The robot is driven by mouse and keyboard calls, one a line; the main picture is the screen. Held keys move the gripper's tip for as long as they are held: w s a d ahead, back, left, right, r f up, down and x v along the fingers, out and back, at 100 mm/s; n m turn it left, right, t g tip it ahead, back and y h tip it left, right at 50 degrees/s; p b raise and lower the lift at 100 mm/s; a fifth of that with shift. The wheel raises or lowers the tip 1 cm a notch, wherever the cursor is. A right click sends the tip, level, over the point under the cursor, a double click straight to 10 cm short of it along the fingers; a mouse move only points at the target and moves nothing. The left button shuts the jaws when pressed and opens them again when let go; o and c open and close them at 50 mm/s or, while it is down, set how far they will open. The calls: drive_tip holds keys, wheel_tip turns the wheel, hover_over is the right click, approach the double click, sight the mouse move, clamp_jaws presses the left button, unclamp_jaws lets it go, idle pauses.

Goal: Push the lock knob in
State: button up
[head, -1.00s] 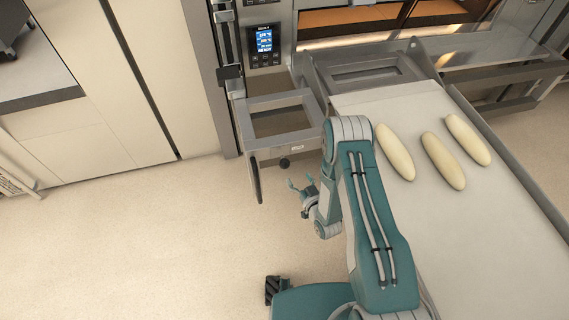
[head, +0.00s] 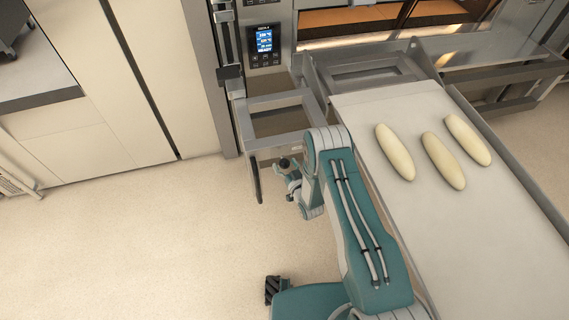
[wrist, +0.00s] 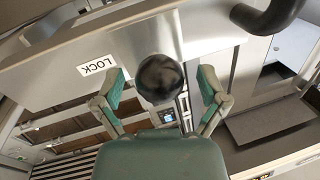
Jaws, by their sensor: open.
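The lock knob (wrist: 160,78) is a dark round ball on the front of a metal frame. In the wrist view it sits between the open fingers of my gripper (wrist: 162,88), and neither finger visibly touches it. A white label reading LOCK (wrist: 97,66) is on the metal plate left of the knob. In the head view the knob (head: 285,163) shows at the frame's front face, with my gripper (head: 289,172) right at it. The fingers are partly hidden there by their small size. How far the knob stands out cannot be told.
A long white loading board (head: 450,240) with three pale loaves (head: 443,160) lies right of my arm. A dark curved handle (wrist: 272,18) is close by at the wrist view's upper right. The oven control panel (head: 264,45) is behind. Floor (head: 130,240) at left is clear.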

clamp_jaws()
drive_tip(key=shift+d+x, duration=0.25)
drive_tip(key=shift+x, duration=1.05)
drive_tip(key=shift+w, duration=0.15)
unclamp_jaws()
drive_tip(key=v, duration=1.2)
drive_tip(key=shift+w, duration=0.1)
